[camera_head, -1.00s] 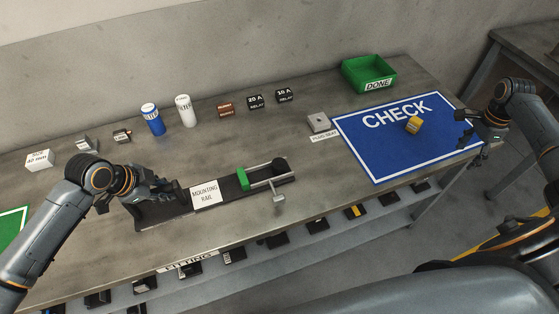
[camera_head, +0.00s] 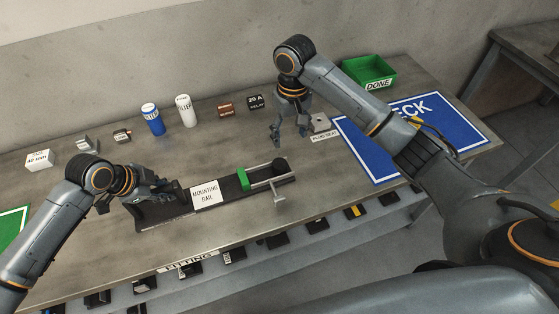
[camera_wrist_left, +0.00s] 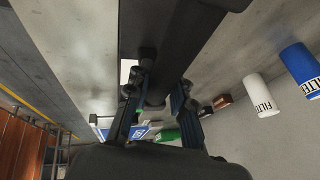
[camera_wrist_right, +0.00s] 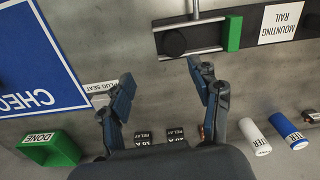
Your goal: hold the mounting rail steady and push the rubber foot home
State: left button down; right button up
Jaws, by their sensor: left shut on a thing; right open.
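The dark mounting rail (camera_head: 228,189) lies along the bench with its white name label facing up. My left gripper (camera_head: 160,190) is shut on its left end; in the left wrist view the fingers (camera_wrist_left: 160,88) close around a dark part. A round black piece, apparently the rubber foot (camera_head: 279,166), sits at the rail's right end beyond the green block (camera_head: 243,179). It also shows in the right wrist view (camera_wrist_right: 175,43). My right gripper (camera_head: 289,134) is open and empty, pointing down behind the rail's right end, apart from the foot.
A metal clamp with a T-handle (camera_head: 279,197) is at the rail's right end. A plug seat block (camera_head: 320,122) stands right of my right gripper. Filters (camera_head: 187,110) and relays stand behind. The blue CHECK mat (camera_head: 365,150) is partly covered by my right arm.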

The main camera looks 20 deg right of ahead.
aim_at(280, 164)
jog(key=shift+n, duration=0.8)
jog(key=a+f, duration=0.1)
jog(key=f, duration=0.2)
jog(key=a+f, duration=0.1)
jog(key=f, duration=0.6)
jog(key=shift+a+f, duration=0.35)
jog(key=shift+a, duration=0.05)
